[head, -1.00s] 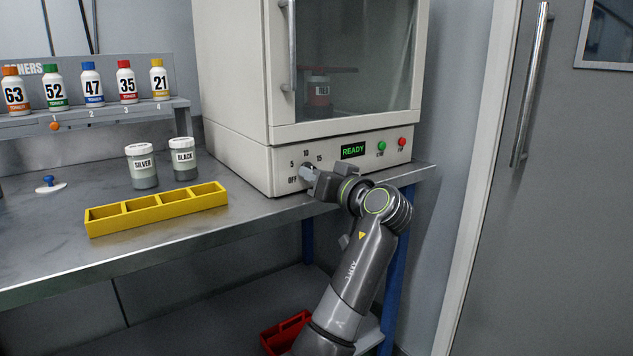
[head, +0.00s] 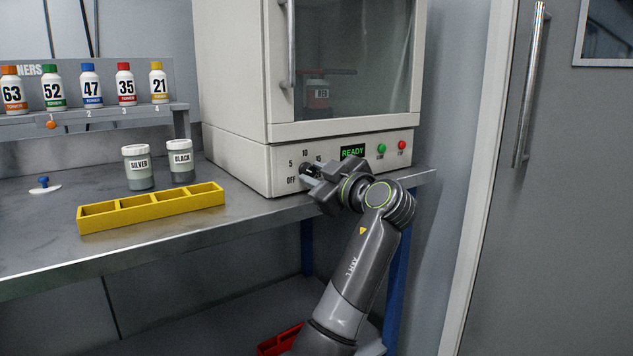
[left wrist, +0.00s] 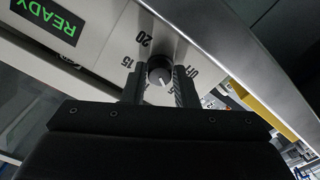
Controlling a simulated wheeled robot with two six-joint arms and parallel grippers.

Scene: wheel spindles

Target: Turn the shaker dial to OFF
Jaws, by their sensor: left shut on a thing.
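The shaker (head: 240,158) is a cream cabinet on the bench, with a lit green READY display (head: 353,152) on its front panel. The small black dial (left wrist: 159,74) is between the fingers of my left gripper (left wrist: 158,88), which is shut on it. Its white pointer line slants down and slightly right in the left wrist view. 15, 20 and OFF show around it there; the other marks are hidden behind the gripper. In the head view the dial (head: 306,168) is partly covered by the gripper, and OFF, 5 and 10 are readable. My right gripper is not in view.
Green (head: 381,149) and red (head: 402,145) buttons sit right of the display. The yellow divided tray (head: 150,208) and the SILVER (head: 138,167) and BLACK (head: 181,161) jars stand left on the bench. A red bin (head: 277,341) is below. A grey door is at right.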

